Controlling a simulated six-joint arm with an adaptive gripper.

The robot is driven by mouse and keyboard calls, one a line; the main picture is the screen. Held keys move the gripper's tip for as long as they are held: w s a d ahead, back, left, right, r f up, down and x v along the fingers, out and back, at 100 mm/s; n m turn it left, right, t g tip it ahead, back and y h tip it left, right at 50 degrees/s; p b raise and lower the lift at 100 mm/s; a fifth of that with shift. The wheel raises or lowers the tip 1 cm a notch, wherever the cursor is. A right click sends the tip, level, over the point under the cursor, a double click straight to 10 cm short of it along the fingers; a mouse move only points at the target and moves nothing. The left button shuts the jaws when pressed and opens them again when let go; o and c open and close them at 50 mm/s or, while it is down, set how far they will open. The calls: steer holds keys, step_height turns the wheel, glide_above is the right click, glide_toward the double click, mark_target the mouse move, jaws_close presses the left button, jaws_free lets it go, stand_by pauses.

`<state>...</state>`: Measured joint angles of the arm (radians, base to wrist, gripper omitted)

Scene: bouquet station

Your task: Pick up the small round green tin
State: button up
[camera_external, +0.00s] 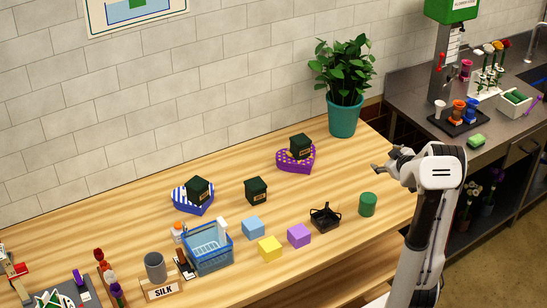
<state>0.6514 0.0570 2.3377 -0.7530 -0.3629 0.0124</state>
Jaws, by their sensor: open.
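The small round green tin (368,204) stands upright on the wooden table near its right edge. My gripper (379,169) is open and empty, above and slightly right of the tin in the picture. It points left and does not touch the tin. The tin is in full view, with nothing in front of it.
A blue basket (208,248) stands further left. A purple heart-shaped box (296,160) and a potted plant (342,116) stand behind.

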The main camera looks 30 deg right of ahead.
mark_target(367, 204)
steer(key=d+f+t+y, duration=0.1)
steer(key=f, duration=0.2)
steer(key=s+d+f+n+t+y, duration=0.1)
steer(key=d+f+y, duration=0.1)
steer(key=f, duration=0.2)
steer(key=s+d+f+n+t+y, duration=0.1)
steer(key=d+f+y, duration=0.1)
steer(key=f, duration=0.1)
steer(key=shift+d+f+t, duration=0.15)
steer(key=shift+d+t, duration=0.1)
steer(key=shift+t, duration=0.15)
steer(key=s+a+f+y, duration=0.1)
steer(key=s+a+f+t+y, duration=0.1)
steer(key=s, duration=0.1)
steer(key=shift+a+f, duration=0.1)
steer(key=shift+a, duration=0.2)
steer(key=s+a+y, duration=0.1)
steer(key=a, duration=0.1)
steer(key=s+a+y, duration=0.1)
steer(key=a+y, duration=0.1)
steer(key=s+a+f+y, duration=0.1)
steer(key=s+a, duration=0.1)
steer(key=shift+a+n, duration=0.35)
steer(key=shift+n, duration=0.05)
steer(key=shift+s+a+t+y, duration=0.3)
steer(key=shift+a+y, duration=0.1)
steer(key=shift+a, duration=0.15)
steer(key=shift+w, duration=0.15)
steer(key=shift+x, duration=1.2)
